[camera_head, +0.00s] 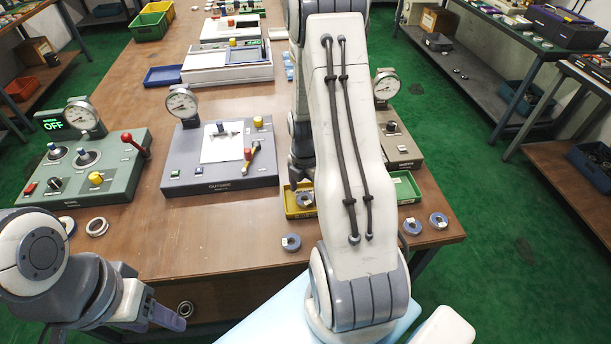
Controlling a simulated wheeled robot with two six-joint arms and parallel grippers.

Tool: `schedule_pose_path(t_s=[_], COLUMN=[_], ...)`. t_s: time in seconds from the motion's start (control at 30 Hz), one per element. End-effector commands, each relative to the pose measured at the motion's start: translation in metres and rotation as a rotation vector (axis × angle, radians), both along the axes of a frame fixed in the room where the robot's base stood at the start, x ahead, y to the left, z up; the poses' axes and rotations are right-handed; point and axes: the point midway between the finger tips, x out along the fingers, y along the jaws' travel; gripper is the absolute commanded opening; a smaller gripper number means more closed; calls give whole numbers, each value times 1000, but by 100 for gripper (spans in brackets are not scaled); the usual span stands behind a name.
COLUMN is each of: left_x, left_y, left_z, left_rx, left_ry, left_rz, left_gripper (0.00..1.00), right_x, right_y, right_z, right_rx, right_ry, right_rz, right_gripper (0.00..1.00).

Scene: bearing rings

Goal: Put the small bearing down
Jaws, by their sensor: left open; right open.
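Several bearing rings lie on the brown table, and I cannot tell which is the small bearing. One ring (305,199) is in the yellow tray (291,211), just below my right gripper (298,178), which is open and partly hidden by my arm. A bluish ring (291,242) lies on the table in front of the tray. Two more rings (412,226) (438,220) lie near the right front corner. A pale ring (97,227) lies at the left front. My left gripper (168,318) is open, low at the front left, beside a ring (185,310) seen below the table edge.
A grey gauge station (220,178) marked OUTSIDE stands left of the yellow tray. A green station (90,182) with an OFF display is further left, and a brown-grey one (402,155) is to the right. A green tray (405,190) sits beside my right arm. The front middle-left tabletop is clear.

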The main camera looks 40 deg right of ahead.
Motion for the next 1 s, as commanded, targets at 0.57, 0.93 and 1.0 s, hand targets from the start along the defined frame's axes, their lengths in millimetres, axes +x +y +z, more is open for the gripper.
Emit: schedule_pose_path(t_s=[0.57, 0.93, 1.0], left_x=[0, 0, 0], left_y=[0, 0, 0], left_z=[-3, -3, -3], left_rx=[0, 0, 0], left_ry=[0, 0, 0], left_rz=[0, 0, 0], left_gripper=[56, 56, 56], right_x=[0, 5, 8], right_y=[0, 23, 50], right_z=[103, 116, 125], right_rx=[-2, 0, 2], right_ry=[-2, -6, -12], right_rz=[0, -44, -103], right_gripper=[87, 87, 87])
